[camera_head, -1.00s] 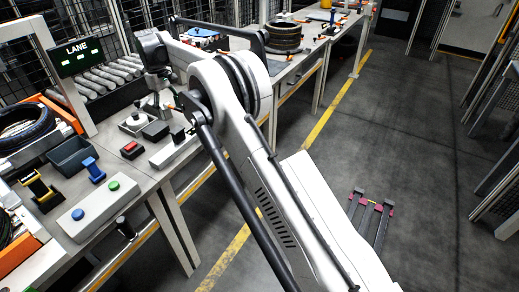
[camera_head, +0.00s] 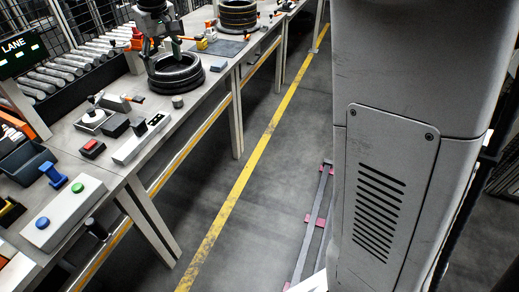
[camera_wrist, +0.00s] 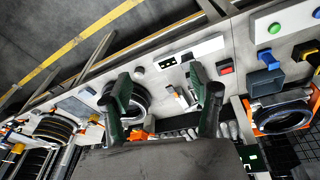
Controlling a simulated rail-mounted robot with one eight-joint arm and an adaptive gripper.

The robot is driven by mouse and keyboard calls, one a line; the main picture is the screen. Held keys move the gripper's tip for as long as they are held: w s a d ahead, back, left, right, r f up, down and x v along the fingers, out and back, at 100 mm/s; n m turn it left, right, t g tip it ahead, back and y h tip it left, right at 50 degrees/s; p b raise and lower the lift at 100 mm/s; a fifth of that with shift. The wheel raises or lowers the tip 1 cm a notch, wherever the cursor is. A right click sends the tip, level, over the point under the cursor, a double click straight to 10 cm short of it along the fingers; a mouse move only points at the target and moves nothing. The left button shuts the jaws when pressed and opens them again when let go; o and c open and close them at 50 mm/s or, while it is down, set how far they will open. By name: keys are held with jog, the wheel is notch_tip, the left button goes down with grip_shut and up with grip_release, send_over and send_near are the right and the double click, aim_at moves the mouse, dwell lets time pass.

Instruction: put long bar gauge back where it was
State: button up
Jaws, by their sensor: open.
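My gripper (camera_head: 158,42) is open and appears empty, above the table by a black tyre (camera_head: 175,75). In the wrist view its two dark green fingers (camera_wrist: 160,82) are spread wide. The tyre (camera_wrist: 128,100) shows behind the left finger. A long white bar-shaped block with dark insets (camera_head: 141,138) lies on the table, nearer than the tyre; it also shows past the fingers in the wrist view (camera_wrist: 190,54). I cannot tell for certain whether this block is the long bar gauge or its holder.
A button panel (camera_head: 62,213) is nearer. Stacked tyres (camera_head: 238,17) stand farther along. The roller conveyor (camera_head: 75,72) runs behind.

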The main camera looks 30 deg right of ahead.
jog(key=s+d+r+m+t, duration=0.1)
jog(key=s+d, duration=0.4)
jog(key=s, duration=0.6)
jog(key=s+d+f+m+t, duration=0.1)
jog(key=s+d+f, duration=0.2)
jog(key=s, duration=0.8)
jog(key=s+d+f+m+t, duration=0.2)
jog(key=s+f, duration=0.5)
jog(key=s, duration=0.4)
jog(key=shift+d+f+m+t, duration=0.15)
jog(key=shift+d+m+t, duration=0.15)
jog(key=shift+d, duration=0.25)
jog(key=shift+c, duration=0.2)
